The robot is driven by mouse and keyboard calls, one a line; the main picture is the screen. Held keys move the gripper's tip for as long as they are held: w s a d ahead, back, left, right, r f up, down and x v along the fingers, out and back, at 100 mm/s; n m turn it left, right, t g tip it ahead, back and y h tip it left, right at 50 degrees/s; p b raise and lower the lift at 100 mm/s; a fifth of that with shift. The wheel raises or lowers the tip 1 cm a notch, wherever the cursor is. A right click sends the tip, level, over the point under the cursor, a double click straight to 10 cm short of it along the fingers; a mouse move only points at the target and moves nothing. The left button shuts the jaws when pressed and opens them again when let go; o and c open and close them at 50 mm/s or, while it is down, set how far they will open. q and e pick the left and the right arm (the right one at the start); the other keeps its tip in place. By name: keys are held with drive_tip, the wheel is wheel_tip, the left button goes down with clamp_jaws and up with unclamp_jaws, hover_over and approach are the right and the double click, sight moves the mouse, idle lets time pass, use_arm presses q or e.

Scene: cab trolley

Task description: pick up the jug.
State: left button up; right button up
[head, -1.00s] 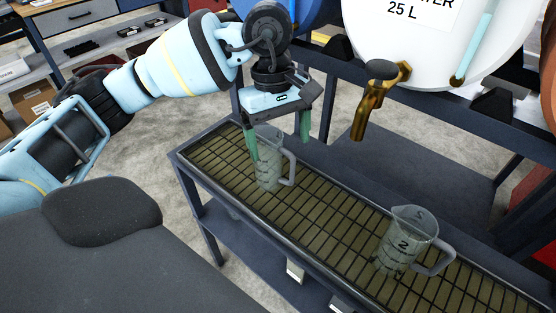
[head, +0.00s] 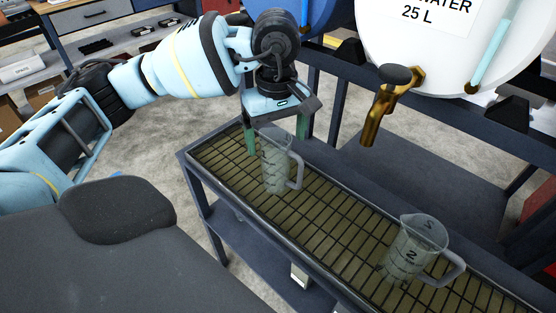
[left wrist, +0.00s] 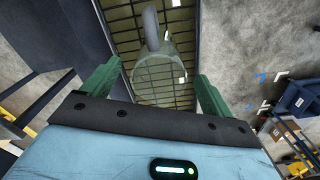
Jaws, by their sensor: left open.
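A clear measuring jug (head: 276,176) stands upright on the slatted rack at its left end, its handle to the right. A second clear jug (head: 409,250), marked 2, stands further right on the rack. My left gripper (head: 277,144) is open above the first jug, its green fingers pointing down on either side of the jug's upper part. In the left wrist view, the jug (left wrist: 160,78) shows between the open fingers, its handle toward the top. I see no finger clearly touching it. My right gripper is not in view.
The slatted rack (head: 340,227) has bare room between the jugs. A brass tap (head: 385,112) on a white water barrel (head: 428,50) hangs over the rack's far side. A blue barrel (head: 318,14) is behind my left gripper. A dark padded surface (head: 110,240) fills the near left.

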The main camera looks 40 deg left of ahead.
sight(282, 167)
use_arm(q)
drive_tip(key=shift+f, duration=1.9)
drive_tip(key=shift+c, duration=0.5)
drive_tip(key=c, duration=1.3)
drive_tip(key=shift+r, duration=0.1)
